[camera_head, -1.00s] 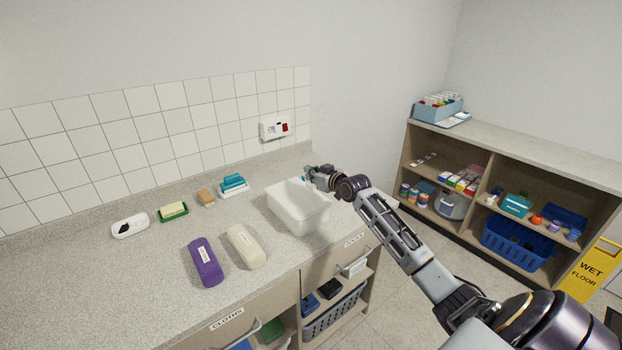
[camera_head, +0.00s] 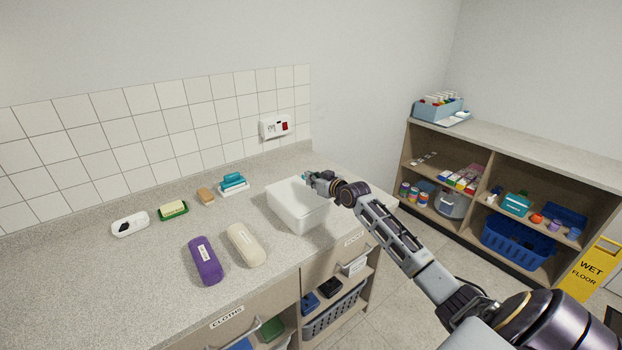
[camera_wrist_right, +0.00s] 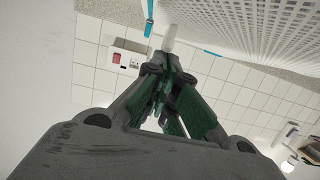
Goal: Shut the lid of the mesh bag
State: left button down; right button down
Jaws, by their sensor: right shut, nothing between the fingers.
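The white mesh bag (camera_head: 298,220) stands on the counter near its right end. Its lid (camera_head: 296,196) lies over the top, and the inside is hidden. I cannot tell whether the lid sits flush all round. My right gripper (camera_head: 318,179) is shut and empty at the lid's back right edge; contact cannot be made out. In the right wrist view my right gripper (camera_wrist_right: 168,62) points toward the tiled wall, with a white mesh surface (camera_wrist_right: 270,35) close by at upper right and a blue strip (camera_wrist_right: 150,15) above. My left gripper is not in view.
A purple case (camera_head: 205,262) and a cream case (camera_head: 246,246) lie left of the bag. A teal stack (camera_head: 233,181), a sponge (camera_head: 205,196) and dishes stand farther back. A wall socket (camera_head: 275,127) is behind. The counter's left side is largely free.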

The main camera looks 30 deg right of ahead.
jog(key=shift+f, duration=0.1)
dwell(0.3)
jog(key=shift+r+p, duration=1.75)
jog(key=shift+r, duration=0.35)
jog(key=shift+v, duration=0.8)
jog(key=b+v, duration=0.1)
jog(key=v, duration=0.7)
jog(key=shift+s+d, duration=0.1)
jog(key=shift+s, duration=0.05)
